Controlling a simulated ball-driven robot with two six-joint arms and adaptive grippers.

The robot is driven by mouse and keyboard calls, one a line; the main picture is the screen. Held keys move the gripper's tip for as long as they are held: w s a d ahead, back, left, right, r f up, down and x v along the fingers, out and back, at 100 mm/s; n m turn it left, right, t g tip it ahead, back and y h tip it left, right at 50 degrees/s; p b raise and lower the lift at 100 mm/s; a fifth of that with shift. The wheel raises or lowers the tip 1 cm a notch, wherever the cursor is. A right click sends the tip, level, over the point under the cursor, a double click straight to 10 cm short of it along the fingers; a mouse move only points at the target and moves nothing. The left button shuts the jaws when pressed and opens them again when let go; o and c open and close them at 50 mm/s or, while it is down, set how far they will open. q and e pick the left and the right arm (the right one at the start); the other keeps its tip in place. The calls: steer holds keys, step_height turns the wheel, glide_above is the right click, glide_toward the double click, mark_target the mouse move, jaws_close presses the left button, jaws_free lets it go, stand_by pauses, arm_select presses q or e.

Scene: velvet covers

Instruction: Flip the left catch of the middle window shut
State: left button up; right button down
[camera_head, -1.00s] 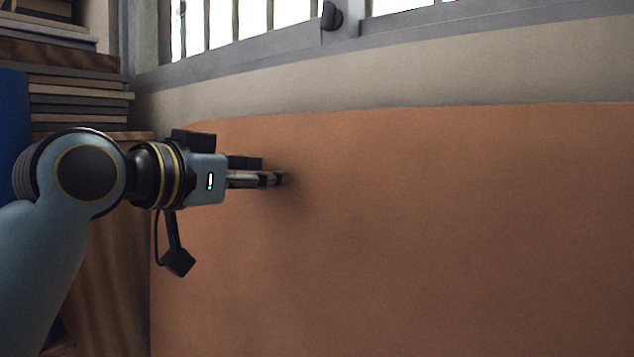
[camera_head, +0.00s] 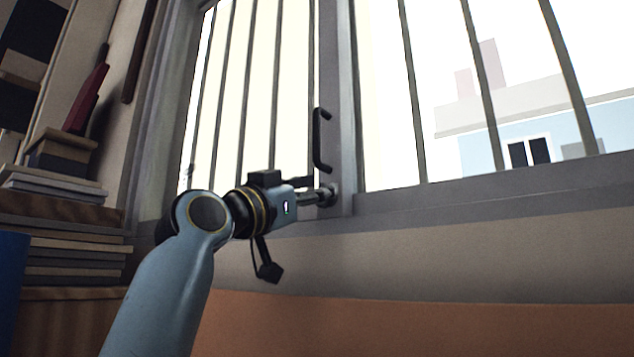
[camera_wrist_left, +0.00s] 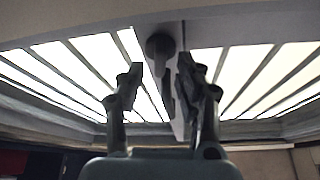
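A dark, rounded catch (camera_head: 329,193) sits low on the window's grey upright, below a black bar handle (camera_head: 321,140). In the left wrist view the catch (camera_wrist_left: 160,46) shows as a dark round knob beyond and between the fingertips. My left gripper (camera_head: 322,190) reaches from the left and its tips overlap the catch in the head view; I cannot tell whether they touch it. In the left wrist view the left gripper (camera_wrist_left: 160,78) has its fingers apart with nothing held. The fingers partly hide the catch in the head view. My right gripper is not in view.
Barred window panes (camera_head: 385,100) lie on both sides of the upright, above a grey sill frame (camera_head: 480,205). Stacked books (camera_head: 75,262) fill shelves at the left. An orange panel (camera_head: 420,328) covers the lower wall.

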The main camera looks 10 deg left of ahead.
arm_select(q)
steer(key=shift+w+d+r, duration=0.15)
steer(key=shift+w+d, duration=0.05)
steer(key=shift+w, duration=0.15)
steer(key=shift+a, duration=0.1)
jaws_close()
steer(key=shift+s, duration=0.1)
steer(key=n+y+p, duration=0.1)
steer(key=n, duration=0.1)
steer(key=shift+r+n+t, duration=0.15)
steer(key=shift+n+t, duration=0.15)
steer(key=shift+t, duration=0.1)
steer(key=shift+n+y+p, duration=0.4)
steer(key=shift+n, duration=0.1)
